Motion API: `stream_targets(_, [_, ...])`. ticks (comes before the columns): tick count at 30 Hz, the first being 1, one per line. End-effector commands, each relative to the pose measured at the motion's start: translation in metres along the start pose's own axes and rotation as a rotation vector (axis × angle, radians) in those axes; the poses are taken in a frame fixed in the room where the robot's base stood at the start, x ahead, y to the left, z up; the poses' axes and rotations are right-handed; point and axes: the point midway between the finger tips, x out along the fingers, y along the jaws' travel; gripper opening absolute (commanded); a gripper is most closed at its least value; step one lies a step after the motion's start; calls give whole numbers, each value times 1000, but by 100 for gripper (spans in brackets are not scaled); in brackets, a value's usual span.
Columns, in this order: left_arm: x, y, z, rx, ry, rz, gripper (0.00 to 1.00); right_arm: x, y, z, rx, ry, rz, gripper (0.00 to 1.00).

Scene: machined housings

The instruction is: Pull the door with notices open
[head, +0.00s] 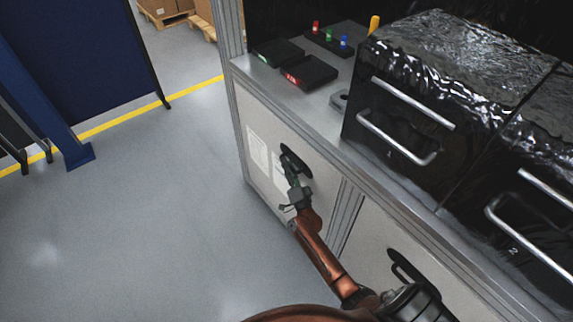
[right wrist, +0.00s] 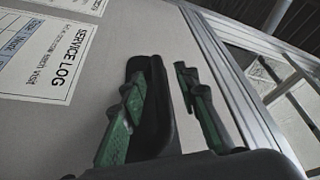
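The door with notices (head: 262,190) is a pale grey panel at the left end of the cabinet below the counter, and it looks shut. Two paper notices (head: 258,153) are on it; the right wrist view shows one reading "SERVICE LOG" (right wrist: 45,55). Its black handle (head: 297,158) is near the door's upper right. My right gripper (head: 291,171) is at this handle. In the right wrist view the green-padded fingers (right wrist: 160,110) are open, with the handle (right wrist: 155,110) between them, close to the left finger and a gap from the right one. My left gripper is out of view.
A second door with a black handle (head: 405,268) is to the right, past a metal post (head: 347,215). Black drawer units (head: 440,90) with metal handles stand on the counter. Open grey floor (head: 150,220) lies in front of the door; a blue partition (head: 75,60) stands further left.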

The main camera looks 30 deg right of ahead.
Motion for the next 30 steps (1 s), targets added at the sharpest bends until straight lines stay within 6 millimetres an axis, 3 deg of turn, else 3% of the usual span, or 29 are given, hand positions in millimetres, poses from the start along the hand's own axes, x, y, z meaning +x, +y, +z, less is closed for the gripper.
stream_targets(4, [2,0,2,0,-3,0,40,10,1,1,-1,-1,1,29])
stream_targets(12, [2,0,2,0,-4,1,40,11,0,1,-1,-2,1,29])
stream_targets(25, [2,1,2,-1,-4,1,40,11,1,1,-1,-2,2,0])
stream_targets(30, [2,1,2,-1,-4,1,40,10,1,1,-1,-2,2,0])
